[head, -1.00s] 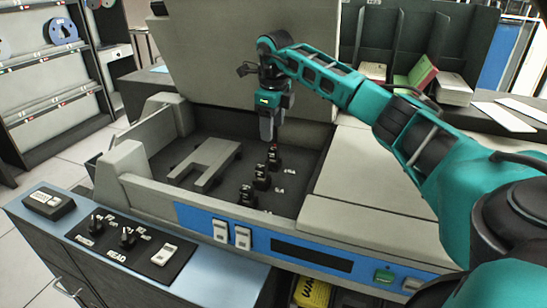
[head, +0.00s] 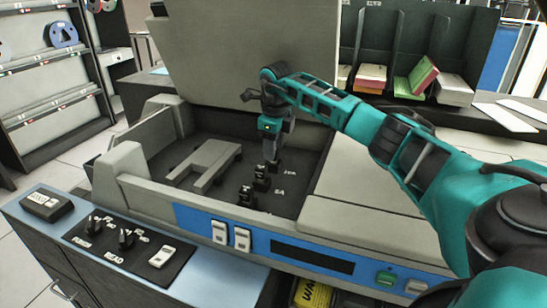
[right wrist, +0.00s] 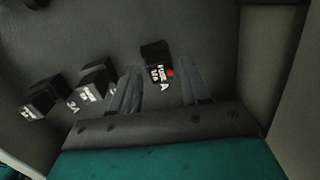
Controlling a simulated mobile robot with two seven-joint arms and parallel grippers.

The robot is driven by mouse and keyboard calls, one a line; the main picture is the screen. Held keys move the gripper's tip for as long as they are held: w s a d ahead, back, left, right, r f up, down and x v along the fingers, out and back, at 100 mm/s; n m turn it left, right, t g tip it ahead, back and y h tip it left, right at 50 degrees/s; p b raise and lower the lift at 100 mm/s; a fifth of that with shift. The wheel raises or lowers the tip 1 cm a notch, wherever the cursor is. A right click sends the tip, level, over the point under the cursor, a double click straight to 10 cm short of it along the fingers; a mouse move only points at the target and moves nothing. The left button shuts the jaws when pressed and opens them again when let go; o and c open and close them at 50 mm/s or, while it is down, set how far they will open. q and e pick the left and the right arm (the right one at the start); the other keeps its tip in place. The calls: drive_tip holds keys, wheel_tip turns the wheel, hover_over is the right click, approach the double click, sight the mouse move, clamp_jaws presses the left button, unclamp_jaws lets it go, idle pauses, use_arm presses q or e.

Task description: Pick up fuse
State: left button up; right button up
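Several black fuses stand in a row on the dark floor of the open machine bay. The near fuse (head: 247,197) and the middle fuse (head: 262,180) show in the head view. The far fuse, by the 10A label, is mostly hidden there by my right gripper (head: 273,163). In the right wrist view this fuse (right wrist: 155,52), with white lettering and a red spot, lies between the two spread fingertips (right wrist: 158,70). The gripper is open; I cannot tell if either finger touches the fuse. The other fuses (right wrist: 93,82) are to its left there. My left gripper is not in view.
A grey bracket-shaped plate (head: 207,163) lies left of the fuses in the bay. The bay's front wall (head: 160,195) and the raised grey cover (head: 240,55) behind bound the space. A switch panel (head: 125,240) is at front left.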

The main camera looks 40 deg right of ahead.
clamp_jaws()
drive_tip(key=shift+r, duration=0.1)
